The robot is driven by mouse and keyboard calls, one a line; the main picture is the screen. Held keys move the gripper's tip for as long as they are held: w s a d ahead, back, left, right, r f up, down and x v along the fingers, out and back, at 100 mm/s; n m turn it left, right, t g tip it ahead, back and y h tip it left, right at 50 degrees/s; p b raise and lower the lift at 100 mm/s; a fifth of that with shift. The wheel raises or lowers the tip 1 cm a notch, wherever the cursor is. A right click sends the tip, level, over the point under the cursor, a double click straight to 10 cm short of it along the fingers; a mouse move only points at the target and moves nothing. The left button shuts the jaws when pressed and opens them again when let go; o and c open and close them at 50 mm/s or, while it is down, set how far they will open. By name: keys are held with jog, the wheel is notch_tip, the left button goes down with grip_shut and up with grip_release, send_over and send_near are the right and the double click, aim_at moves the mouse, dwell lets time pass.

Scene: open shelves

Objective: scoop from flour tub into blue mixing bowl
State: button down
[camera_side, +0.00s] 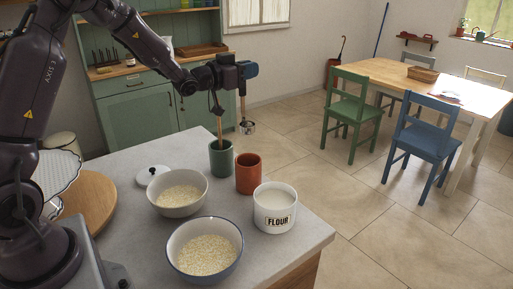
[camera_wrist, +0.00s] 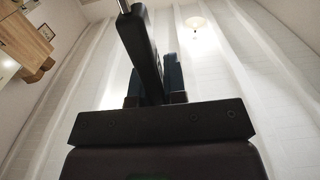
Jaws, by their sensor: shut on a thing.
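The flour tub (camera_side: 274,213) is white, labelled FLOUR and filled with pale powder, near the counter's right edge. The bowl with the blue rim (camera_side: 205,273) stands at the front and holds pale yellowish grains. My gripper (camera_side: 243,82) is high above the back of the counter, well apart from tub and bowl. It is shut on the scoop, whose small metal cup (camera_side: 247,128) hangs below it. I cannot tell whether the cup holds anything. In the wrist view my gripper's dark fingers (camera_wrist: 160,70) show against the ceiling, with a metal rod (camera_wrist: 123,5) at the top edge.
A pale bowl (camera_side: 180,210) of grains, a green cup (camera_side: 221,160) with a wooden utensil, an orange cup (camera_side: 249,176) and a white lid (camera_side: 152,175) stand on the counter (camera_side: 125,215). A round wooden board (camera_side: 92,200) is at left. Open floor lies beyond.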

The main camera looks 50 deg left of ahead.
dwell(0.7)
jog(key=d+f+g, duration=0.1)
jog(key=d+f, duration=0.3)
jog(key=d, duration=1.1)
notch_tip(320, 180, down, 12)
jog(key=a, duration=0.1)
jog(key=shift+s+r+n, duration=0.2)
jog(key=shift+n, duration=0.2)
